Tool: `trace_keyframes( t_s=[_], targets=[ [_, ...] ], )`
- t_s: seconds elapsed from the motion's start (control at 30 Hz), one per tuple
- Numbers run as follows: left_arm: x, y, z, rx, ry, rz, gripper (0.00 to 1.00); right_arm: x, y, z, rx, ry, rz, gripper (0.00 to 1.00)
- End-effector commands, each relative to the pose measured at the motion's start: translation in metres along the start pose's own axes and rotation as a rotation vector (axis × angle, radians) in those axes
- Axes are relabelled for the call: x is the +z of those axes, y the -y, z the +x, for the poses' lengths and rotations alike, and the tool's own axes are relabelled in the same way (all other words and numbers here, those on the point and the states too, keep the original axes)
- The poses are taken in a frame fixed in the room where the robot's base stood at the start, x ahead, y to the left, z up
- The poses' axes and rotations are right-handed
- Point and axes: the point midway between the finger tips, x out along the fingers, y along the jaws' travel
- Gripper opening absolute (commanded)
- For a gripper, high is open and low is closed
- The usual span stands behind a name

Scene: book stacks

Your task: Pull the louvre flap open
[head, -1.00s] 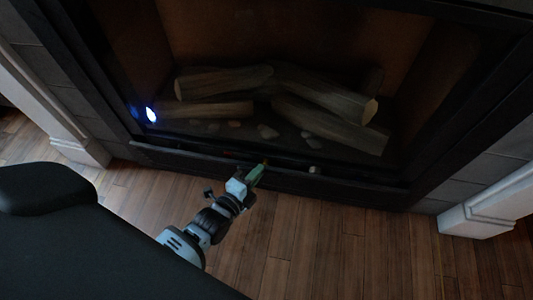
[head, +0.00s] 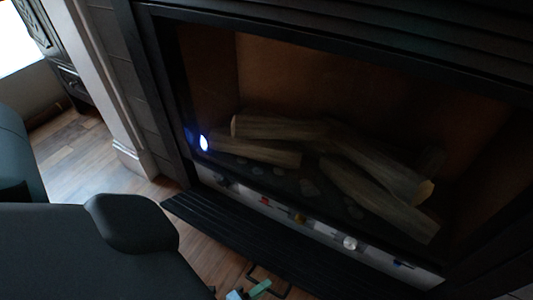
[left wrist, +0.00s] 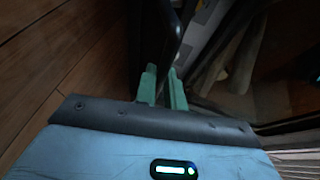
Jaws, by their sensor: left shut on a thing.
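The louvre flap (head: 235,232) is a long dark slatted panel along the bottom of the fireplace. It is folded down and outward, and a pale strip behind it is exposed. My left gripper (head: 262,288) has green fingertips and shows at the bottom edge of the head view, at a thin dark handle on the flap's outer edge. In the left wrist view the green fingers (left wrist: 163,88) are close together on a dark, thin part that runs upward between them. My right gripper is not in view.
The exposed strip (head: 325,232) carries small coloured parts and a round pale knob (head: 349,243). Logs (head: 370,165) lie in the firebox above. A bluish light (head: 204,142) shows at its left. Wooden floor (head: 85,150) is open at the left.

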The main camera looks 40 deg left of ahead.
Motion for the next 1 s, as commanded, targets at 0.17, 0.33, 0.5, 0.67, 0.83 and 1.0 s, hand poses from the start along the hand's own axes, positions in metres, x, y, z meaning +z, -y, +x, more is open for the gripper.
trace_keyframes(
  t_s=[0.17, 0.33, 0.5, 0.67, 0.83, 1.0],
  targets=[
    [0.005, -0.011, 0.004, -0.011, 0.009, 0.009, 0.0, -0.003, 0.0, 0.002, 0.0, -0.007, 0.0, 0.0],
    [0.006, -0.02, 0.003, -0.013, 0.009, 0.009, 0.0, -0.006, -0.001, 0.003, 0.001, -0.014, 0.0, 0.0],
    [0.006, -0.024, 0.003, -0.015, 0.011, 0.01, 0.0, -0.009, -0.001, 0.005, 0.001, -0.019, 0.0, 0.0],
    [0.007, -0.025, 0.003, -0.018, 0.011, 0.01, 0.0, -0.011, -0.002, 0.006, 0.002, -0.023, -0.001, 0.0],
    [0.007, -0.024, 0.003, -0.019, 0.012, 0.01, 0.0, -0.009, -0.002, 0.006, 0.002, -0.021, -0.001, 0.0],
    [0.007, -0.024, 0.003, -0.019, 0.011, 0.01, 0.17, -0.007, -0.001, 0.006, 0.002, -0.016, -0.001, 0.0]
  ],
)
